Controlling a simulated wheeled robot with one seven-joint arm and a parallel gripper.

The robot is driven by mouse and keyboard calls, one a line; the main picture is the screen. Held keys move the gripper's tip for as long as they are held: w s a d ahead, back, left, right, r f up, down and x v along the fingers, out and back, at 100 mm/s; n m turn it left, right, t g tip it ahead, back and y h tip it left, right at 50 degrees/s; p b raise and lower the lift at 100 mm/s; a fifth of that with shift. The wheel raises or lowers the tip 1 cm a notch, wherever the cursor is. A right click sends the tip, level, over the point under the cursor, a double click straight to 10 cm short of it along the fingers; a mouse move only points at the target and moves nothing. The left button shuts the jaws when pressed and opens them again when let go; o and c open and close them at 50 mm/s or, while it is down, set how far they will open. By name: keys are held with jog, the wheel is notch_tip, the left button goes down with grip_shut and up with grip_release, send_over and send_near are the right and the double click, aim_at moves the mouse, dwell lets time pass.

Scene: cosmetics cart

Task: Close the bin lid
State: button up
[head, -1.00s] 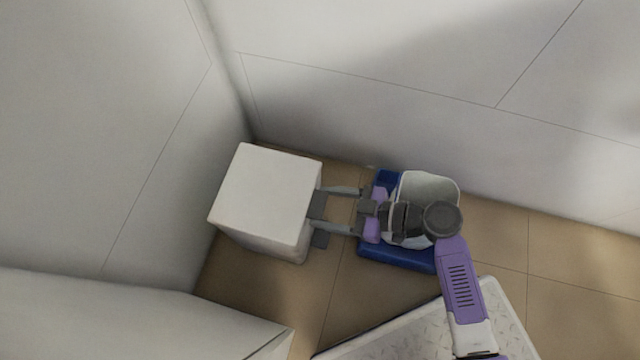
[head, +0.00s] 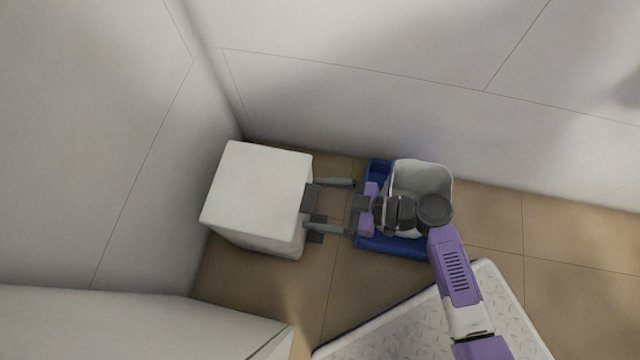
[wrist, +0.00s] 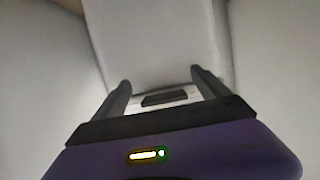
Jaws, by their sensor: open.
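A white box-shaped bin (head: 258,190) stands on the floor at the left of the head view. Its flat white top looks level and shows no visible gap. Dark grey parts (head: 316,230) stick out low on its right side. My gripper (head: 321,205) is open and empty, with its two fingers pointing left at the bin's right side. Whether the fingertips touch it I cannot tell. In the wrist view a white panel (wrist: 150,40) fills the space ahead, and a small dark rectangle (wrist: 165,98) shows between the fingers (wrist: 160,85).
A white open container (head: 422,177) stands in a blue base (head: 400,245) under my wrist. White walls (head: 400,100) close off the back and left. A white cabinet-like block (head: 130,325) is at the front left. Tiled floor is free at the right.

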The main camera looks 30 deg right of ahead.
jog(key=p+v, duration=0.2)
jog(key=v, duration=0.6)
jog(key=shift+p, duration=0.3)
